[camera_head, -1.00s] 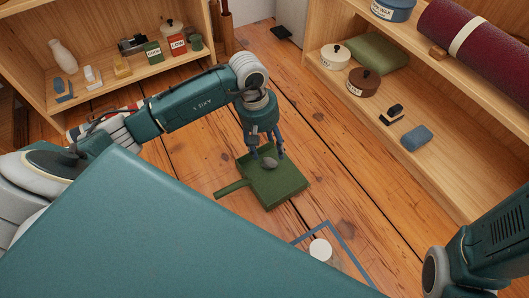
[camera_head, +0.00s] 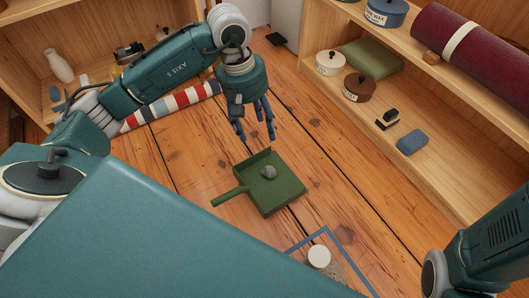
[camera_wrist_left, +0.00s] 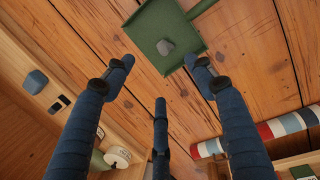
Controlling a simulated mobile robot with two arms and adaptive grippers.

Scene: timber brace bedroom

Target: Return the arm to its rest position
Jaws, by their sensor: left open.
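My left gripper (camera_head: 256,133) is open and empty, fingers pointing down, above the wooden floor and a little behind the green dustpan. The green dustpan (camera_head: 285,196) lies on the floor with its handle toward the lower left, and a grey stone-like lump (camera_head: 269,172) rests in it. In the left wrist view, the spread fingers (camera_wrist_left: 160,85) hold nothing, and the dustpan (camera_wrist_left: 150,27) with the grey lump (camera_wrist_left: 165,47) lies beyond them, apart from the fingertips. My right arm shows at the lower right, but its gripper is out of view.
A shelf (camera_head: 450,170) on the right holds tins, a green cushion (camera_head: 371,57) and a maroon roll (camera_head: 466,45). Another shelf stands at the upper left. A striped roll (camera_head: 170,106) lies under my left arm. A white jar (camera_head: 319,256) stands by a blue floor outline (camera_head: 345,250).

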